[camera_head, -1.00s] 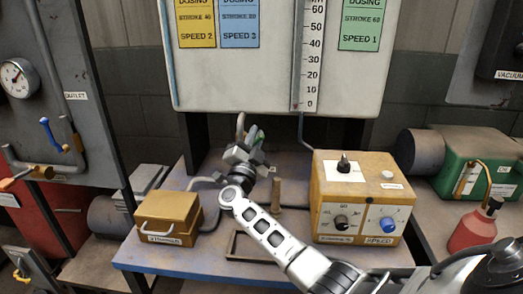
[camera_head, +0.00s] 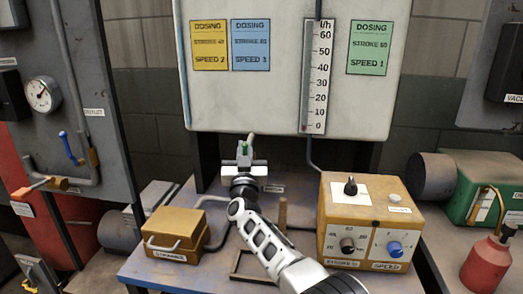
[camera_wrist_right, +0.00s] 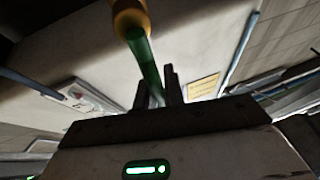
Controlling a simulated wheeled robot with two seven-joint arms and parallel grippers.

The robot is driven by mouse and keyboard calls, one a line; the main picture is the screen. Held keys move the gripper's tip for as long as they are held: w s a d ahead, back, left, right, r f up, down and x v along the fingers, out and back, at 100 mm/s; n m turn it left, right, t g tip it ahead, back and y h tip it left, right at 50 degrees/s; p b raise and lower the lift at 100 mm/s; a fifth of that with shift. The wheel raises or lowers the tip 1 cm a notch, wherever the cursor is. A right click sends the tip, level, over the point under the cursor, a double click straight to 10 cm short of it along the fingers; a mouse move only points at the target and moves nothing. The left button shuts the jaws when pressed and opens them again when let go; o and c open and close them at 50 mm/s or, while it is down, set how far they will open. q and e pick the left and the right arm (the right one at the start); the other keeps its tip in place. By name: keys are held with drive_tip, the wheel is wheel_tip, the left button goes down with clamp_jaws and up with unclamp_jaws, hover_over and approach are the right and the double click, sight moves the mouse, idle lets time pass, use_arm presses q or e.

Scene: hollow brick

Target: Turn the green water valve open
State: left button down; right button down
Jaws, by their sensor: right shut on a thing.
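The green water valve shows as a small green handle (camera_head: 244,151) on the grey pipe below the white panel, largely hidden by my right gripper (camera_head: 245,160). In the right wrist view the green handle (camera_wrist_right: 147,68) runs from a brass-coloured body (camera_wrist_right: 131,17) down between the two dark fingers of my right gripper (camera_wrist_right: 158,88). The right gripper is shut on the handle. My right arm reaches up to it from the bottom of the head view. My left gripper is not in view.
A yellow control box (camera_head: 366,220) with knobs stands close to the right of my arm. A lower yellow strainer box (camera_head: 174,236) stands to the left. The white panel (camera_head: 280,104) with a scale (camera_head: 316,90) hangs above. A red bottle (camera_head: 487,262) stands far right.

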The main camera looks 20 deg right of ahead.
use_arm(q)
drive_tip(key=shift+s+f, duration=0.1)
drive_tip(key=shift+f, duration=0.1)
use_arm(e)
drive_tip(key=shift+a+n, duration=0.25)
drive_tip(key=shift+n, duration=0.15)
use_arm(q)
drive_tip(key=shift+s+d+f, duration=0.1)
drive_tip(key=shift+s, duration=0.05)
use_arm(e)
drive_tip(key=shift+w+y, duration=0.1)
drive_tip(key=shift+y, duration=0.3)
drive_tip(key=c, duration=1.5)
unclamp_jaws()
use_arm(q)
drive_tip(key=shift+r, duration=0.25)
use_arm(e)
drive_tip(key=shift+f, duration=0.1)
